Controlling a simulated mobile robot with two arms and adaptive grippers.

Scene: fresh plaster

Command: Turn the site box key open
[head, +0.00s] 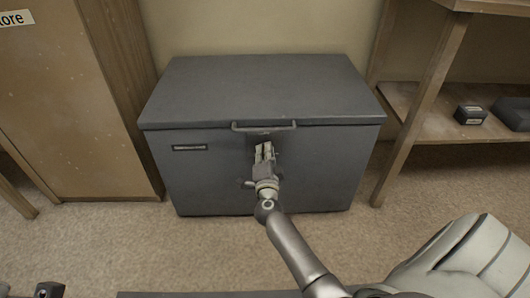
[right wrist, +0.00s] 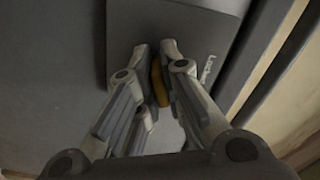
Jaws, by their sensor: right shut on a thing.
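The site box (head: 320,165) is a dark grey chest with its lid down, standing on the floor in the middle of the head view. It has a handle (head: 264,127) at the lid's front edge and a small label plate (head: 189,147) at the left of its front. My right gripper (head: 264,150) is at the box front just below the handle. In the right wrist view its fingers are shut on a yellow key (right wrist: 160,82), mostly hidden between them. The lock behind the key is hidden. My left gripper is not clearly in view.
A wooden cabinet (head: 85,110) stands close at the left of the box. A wooden shelf unit (head: 455,100) at the right holds a small dark box (head: 470,115) and another dark item (head: 513,112).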

